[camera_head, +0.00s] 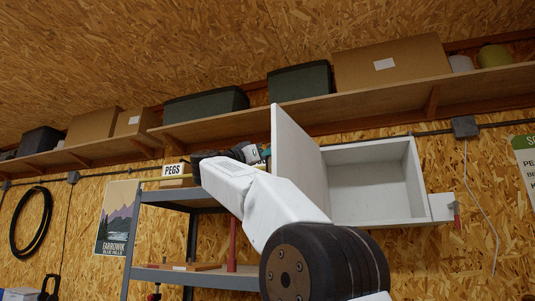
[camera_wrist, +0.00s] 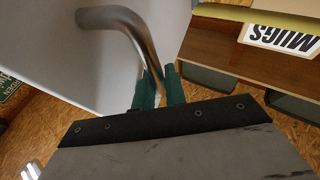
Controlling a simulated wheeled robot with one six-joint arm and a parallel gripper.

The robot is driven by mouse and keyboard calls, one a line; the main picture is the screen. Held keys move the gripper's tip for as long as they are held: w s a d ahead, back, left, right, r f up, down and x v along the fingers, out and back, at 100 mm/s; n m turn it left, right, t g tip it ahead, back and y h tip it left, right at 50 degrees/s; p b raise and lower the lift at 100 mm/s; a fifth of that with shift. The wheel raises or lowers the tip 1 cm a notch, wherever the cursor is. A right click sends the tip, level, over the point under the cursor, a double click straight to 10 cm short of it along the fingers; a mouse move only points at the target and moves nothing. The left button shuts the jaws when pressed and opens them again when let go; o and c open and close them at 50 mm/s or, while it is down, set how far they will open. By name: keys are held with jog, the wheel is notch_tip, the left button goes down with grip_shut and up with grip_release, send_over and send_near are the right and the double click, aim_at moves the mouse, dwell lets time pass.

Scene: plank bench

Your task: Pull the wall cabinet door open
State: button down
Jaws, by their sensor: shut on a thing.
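The white wall cabinet (camera_head: 375,221) hangs right of centre in the head view, and its empty inside shows. Its door (camera_head: 297,150) is swung wide open on the left, seen nearly edge-on. In the wrist view the door (camera_wrist: 60,60) fills the upper left. A curved metal handle (camera_wrist: 125,24) stands out from it. My gripper (camera_wrist: 158,88) has its green fingers shut on the handle's lower part. In the head view my gripper (camera_head: 264,153) is at the door's left, partly hidden behind my wrist. The handle is hidden there.
A long shelf (camera_head: 380,99) with boxes and dark bins (camera_head: 300,82) runs above the cabinet. A MUGS label (camera_wrist: 283,38) shows upside down in the wrist view. A poster (camera_head: 118,217) hangs farther left.

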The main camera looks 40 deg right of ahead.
jog(key=c, duration=1.7)
grip_release()
jog(key=shift+w+f, duration=0.15)
jog(key=shift+f, duration=0.1)
jog(key=shift+c, duration=0.2)
jog(key=shift+w, duration=0.1)
jog(key=shift+r, duration=0.1)
jog(key=shift+a, duration=0.1)
jog(key=v, duration=0.7)
jog(key=shift+a, duration=0.35)
